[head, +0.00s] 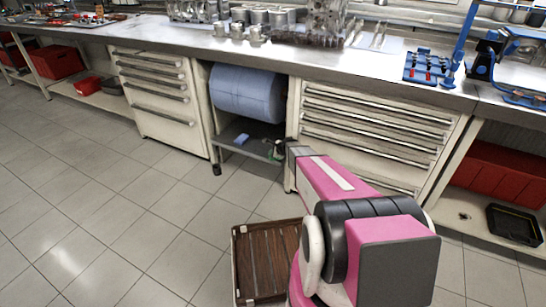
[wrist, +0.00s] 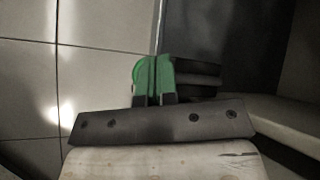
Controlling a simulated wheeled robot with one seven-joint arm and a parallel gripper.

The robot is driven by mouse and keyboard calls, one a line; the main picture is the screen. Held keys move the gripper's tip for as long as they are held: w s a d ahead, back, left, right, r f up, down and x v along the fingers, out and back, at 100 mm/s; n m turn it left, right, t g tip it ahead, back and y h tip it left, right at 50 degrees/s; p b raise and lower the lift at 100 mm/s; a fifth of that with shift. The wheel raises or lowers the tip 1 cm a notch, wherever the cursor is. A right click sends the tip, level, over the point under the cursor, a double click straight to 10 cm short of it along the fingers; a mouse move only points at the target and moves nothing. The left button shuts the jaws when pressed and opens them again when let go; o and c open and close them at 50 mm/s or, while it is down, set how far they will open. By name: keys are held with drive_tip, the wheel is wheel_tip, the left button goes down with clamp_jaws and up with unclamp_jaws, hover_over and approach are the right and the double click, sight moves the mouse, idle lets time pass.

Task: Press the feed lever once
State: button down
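A big blue roll (head: 246,92) hangs under the bench between two drawer cabinets. I cannot make out a feed lever for certain in either view. My gripper (head: 272,150) is low in front of the shelf below the roll, partly hidden by my pink arm. In the wrist view its two green-tipped fingers (wrist: 152,76) sit side by side with almost no gap, and appear shut with nothing seen between them. A dark rounded part (wrist: 198,76) lies just right of the fingertips; I cannot tell what it is or whether they touch.
A small blue block (head: 241,139) lies on the low dark shelf under the roll. Drawer cabinets (head: 160,98) stand left and right (head: 372,125) of this bay. A brown slatted crate (head: 265,262) is on the floor by my arm. The tiled floor at left is clear.

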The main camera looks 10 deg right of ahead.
drive_tip(key=shift+r, duration=1.05)
wheel_tip(320, 180, up, 5)
drive_tip(key=shift+f, duration=0.1)
idle(0.8)
drive_tip(key=s+r+n+g+h, duration=0.1)
drive_tip(key=s+r+n, duration=0.3)
drive_tip(key=s, duration=0.8)
drive_tip(key=s+r+n+g+h, duration=0.2)
drive_tip(key=s+r+n+g, duration=0.2)
drive_tip(key=s+n, duration=0.5)
drive_tip(key=s+r+n+g+h, duration=0.2)
drive_tip(key=s+r+n, duration=0.4)
drive_tip(key=s, duration=0.9)
drive_tip(key=shift+s+d+n, duration=0.15)
drive_tip(key=shift+s+n, duration=0.2)
drive_tip(key=shift+n, duration=0.05)
